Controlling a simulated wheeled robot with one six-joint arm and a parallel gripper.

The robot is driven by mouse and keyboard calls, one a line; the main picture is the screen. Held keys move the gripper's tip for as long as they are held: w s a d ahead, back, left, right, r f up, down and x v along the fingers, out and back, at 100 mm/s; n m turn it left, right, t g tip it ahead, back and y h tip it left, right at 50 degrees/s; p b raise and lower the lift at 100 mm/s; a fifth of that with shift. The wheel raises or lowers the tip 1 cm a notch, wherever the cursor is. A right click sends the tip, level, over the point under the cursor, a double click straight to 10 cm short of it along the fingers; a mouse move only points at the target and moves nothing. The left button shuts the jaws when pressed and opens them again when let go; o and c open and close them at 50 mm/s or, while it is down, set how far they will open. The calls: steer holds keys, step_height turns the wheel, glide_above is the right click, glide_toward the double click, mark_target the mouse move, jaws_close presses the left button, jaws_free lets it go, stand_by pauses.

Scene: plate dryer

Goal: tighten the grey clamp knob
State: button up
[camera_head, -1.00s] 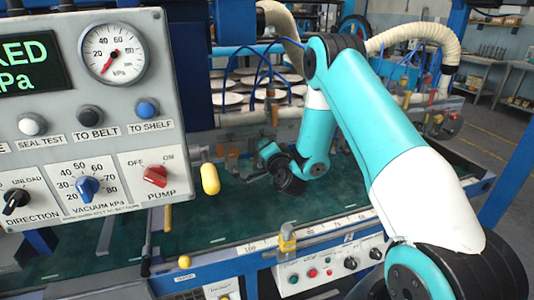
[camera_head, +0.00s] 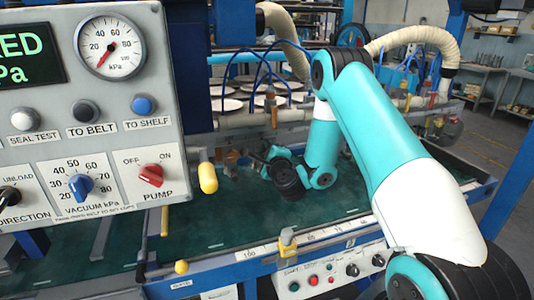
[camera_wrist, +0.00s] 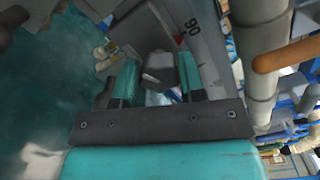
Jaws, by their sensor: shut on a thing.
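The grey clamp knob (camera_wrist: 158,69) shows in the wrist view as a small dark grey block between my two teal fingers, beside a grey rail (camera_wrist: 200,45) marked 90. My gripper (camera_wrist: 157,78) is shut on the knob. In the head view my gripper (camera_head: 262,155) is small and partly hidden by my wrist, low over the green belt near the pipe at the back. The knob cannot be made out in the head view.
A control panel (camera_head: 120,215) with gauge, buttons and switches fills the left. A white pipe (camera_head: 235,123) and racks of pale plates (camera_head: 228,104) lie behind the green belt (camera_head: 225,222). A front scale rail (camera_head: 265,250) carries a yellow clamp (camera_head: 288,243). An orange-brown cylinder (camera_wrist: 285,52) shows in the wrist view.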

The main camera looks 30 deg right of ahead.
steer(key=shift+a+f+m, duration=0.1)
steer(key=shift+f+m, duration=0.05)
steer(key=shift+m, duration=2.15)
steer(key=o, duration=0.9)
steer(key=shift+o, duration=0.2)
